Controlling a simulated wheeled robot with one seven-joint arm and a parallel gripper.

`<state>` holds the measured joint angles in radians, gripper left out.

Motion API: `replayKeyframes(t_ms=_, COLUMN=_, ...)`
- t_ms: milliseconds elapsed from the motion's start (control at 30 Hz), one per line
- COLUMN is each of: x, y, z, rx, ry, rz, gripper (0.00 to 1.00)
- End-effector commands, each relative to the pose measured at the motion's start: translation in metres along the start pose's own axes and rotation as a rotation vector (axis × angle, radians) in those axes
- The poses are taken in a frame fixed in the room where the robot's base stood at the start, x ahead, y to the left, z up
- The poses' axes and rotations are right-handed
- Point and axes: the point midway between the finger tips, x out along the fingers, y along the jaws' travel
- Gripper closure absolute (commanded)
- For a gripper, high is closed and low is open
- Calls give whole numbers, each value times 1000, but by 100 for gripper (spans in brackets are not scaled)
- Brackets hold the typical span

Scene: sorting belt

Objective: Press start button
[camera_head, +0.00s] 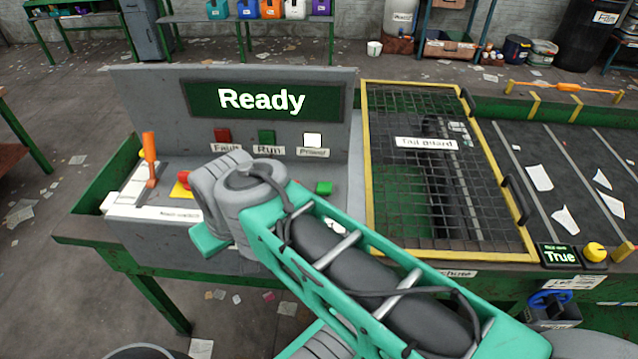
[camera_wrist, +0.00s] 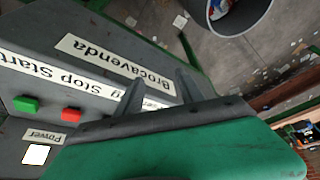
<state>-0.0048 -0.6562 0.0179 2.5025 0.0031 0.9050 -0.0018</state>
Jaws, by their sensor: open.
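The green start button (camera_head: 323,188) is on the console's sloped top, right of my wrist in the head view. In the wrist view the green button (camera_wrist: 26,104) stands at the left, close to a red button (camera_wrist: 71,114); the label strip (camera_wrist: 40,72) reads "Stop Start". My gripper (camera_wrist: 160,78) has its two fingers apart and empty, over the label side of the console, to the right of both buttons in that view. Its height above the panel is hard to judge. In the head view my arm hides the fingers and the middle of the console.
The display (camera_head: 262,99) reads "Ready". The power lamp (camera_head: 312,140) is white; the fault lamp (camera_head: 222,135) and run lamp (camera_head: 267,137) look dark. An orange lever (camera_head: 150,160) and red emergency button (camera_head: 183,178) stand at the left. A yellow-framed mesh guard (camera_head: 367,170) borders the console's right.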

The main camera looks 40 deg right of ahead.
Motion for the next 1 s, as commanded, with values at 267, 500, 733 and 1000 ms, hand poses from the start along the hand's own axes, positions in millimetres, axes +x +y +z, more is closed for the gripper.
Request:
replayKeyframes(t_ms=267, x=0, y=0, z=0, rx=0, ry=0, rz=0, gripper=55)
replayKeyframes(t_ms=500, x=0, y=0, z=0, rx=0, ry=0, rz=0, gripper=57)
replayKeyframes(t_ms=733, x=0, y=0, z=0, rx=0, ry=0, rz=0, gripper=76)
replayKeyframes(t_ms=1000, x=0, y=0, z=0, rx=0, ry=0, rz=0, gripper=98)
